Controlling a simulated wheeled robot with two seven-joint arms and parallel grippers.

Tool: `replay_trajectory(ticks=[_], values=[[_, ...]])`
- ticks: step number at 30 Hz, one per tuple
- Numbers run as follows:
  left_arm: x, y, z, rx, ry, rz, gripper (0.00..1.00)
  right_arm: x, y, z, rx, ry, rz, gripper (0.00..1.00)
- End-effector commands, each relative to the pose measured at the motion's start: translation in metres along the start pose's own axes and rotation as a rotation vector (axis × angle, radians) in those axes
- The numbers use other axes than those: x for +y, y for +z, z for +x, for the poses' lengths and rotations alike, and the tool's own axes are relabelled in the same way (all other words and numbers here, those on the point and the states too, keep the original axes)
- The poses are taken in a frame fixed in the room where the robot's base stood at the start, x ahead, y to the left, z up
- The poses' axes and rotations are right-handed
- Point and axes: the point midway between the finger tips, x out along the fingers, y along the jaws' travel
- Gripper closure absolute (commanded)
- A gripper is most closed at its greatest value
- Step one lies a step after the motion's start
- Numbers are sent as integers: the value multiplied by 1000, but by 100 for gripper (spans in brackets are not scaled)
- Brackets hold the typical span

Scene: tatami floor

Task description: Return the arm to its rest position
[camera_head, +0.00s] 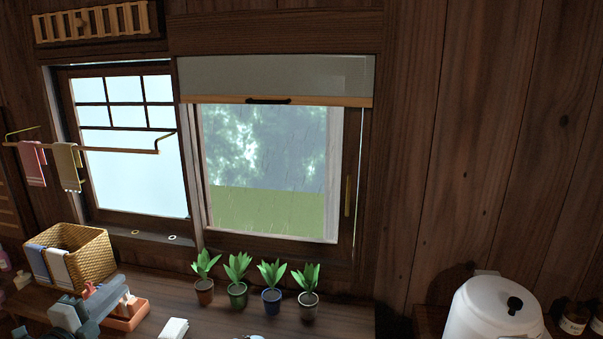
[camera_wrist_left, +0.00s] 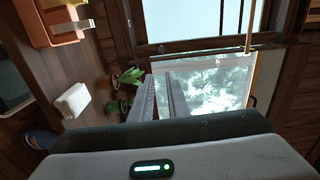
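My left gripper (camera_head: 108,300) is at the lower left of the head view, above the counter near an orange tray (camera_head: 122,322). In the left wrist view its two grey fingers (camera_wrist_left: 163,95) stand apart with a narrow gap. Nothing shows between them, and the window is visible behind. How far the left arm is from its rest position cannot be told. My right gripper is in neither view.
Several potted plants (camera_head: 238,295) line the counter below the window. A wicker basket (camera_head: 88,258) stands behind the gripper. A white block (camera_head: 173,328) lies right of the tray. A white lidded pot (camera_head: 490,310) is at the right. A towel rail (camera_head: 95,148) hangs at upper left.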

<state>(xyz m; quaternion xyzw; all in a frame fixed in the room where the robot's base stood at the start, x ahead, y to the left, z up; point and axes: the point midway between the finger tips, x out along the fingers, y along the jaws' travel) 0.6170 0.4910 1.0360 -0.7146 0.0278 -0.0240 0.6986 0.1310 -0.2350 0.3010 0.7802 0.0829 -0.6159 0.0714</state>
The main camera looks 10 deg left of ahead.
Motion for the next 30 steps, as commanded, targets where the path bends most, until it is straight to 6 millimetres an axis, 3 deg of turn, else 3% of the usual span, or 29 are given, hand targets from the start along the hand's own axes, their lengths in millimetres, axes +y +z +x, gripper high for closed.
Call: replay_trajectory(ticks=[10,17,20,23,30], values=[[48,20,-2,-55,56,-78,85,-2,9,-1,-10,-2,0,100],[105,38,-8,-118,122,-169,85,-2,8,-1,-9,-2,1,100],[139,46,-14,-154,159,-219,85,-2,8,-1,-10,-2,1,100],[186,54,-25,-202,212,-290,85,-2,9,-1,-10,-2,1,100],[328,56,-73,-345,370,-494,85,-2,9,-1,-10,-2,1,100]])
